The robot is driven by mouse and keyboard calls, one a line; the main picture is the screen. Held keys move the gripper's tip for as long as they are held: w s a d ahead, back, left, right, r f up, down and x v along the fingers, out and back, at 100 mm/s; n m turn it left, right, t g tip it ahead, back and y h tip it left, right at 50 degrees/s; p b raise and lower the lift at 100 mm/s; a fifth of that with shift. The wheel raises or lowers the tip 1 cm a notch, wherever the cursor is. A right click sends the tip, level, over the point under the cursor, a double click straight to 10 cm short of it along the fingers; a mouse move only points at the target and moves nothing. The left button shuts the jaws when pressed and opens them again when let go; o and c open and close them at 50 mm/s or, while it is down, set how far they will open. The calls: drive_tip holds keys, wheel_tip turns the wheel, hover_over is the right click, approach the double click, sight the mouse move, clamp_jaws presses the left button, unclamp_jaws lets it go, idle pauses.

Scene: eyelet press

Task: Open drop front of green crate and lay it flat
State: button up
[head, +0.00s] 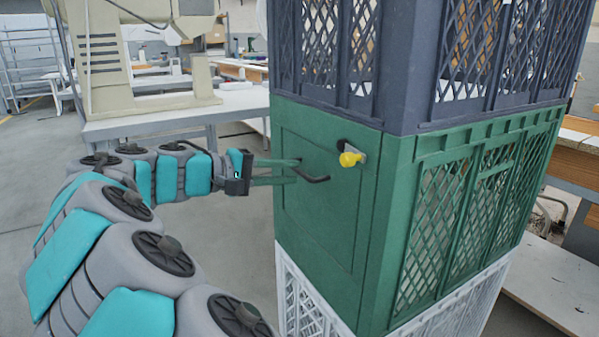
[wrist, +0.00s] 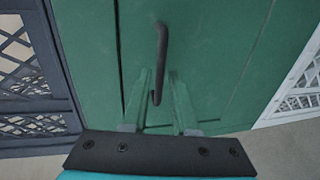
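The green crate (head: 388,240) is the middle one of a stack. Its drop front (head: 318,230) stands upright and looks closed, flush with the crate wall. A dark bar handle (head: 317,179) sits high on the drop front; it also shows in the wrist view (wrist: 162,50). A yellow knob (head: 350,159) on a small metal plate sits right of the handle, near the crate's corner. My gripper (head: 293,171) reaches in from the left at handle height. Its two fingers (wrist: 165,76) are apart, with the lower handle end seen between them. Whether they touch it is unclear.
A dark blue-grey crate (head: 405,65) rests on top of the green crate, and a white crate (head: 308,307) is below. A pale table (head: 180,112) with a large machine (head: 130,60) stands behind my arm. Shelving with a low board (head: 553,287) is at right. Floor at left is clear.

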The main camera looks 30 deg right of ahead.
sight(297, 172)
drive_tip(key=x, duration=0.3)
drive_tip(key=shift+d+f, duration=0.1)
drive_tip(key=shift+d, duration=0.1)
clamp_jaws()
idle(1.3)
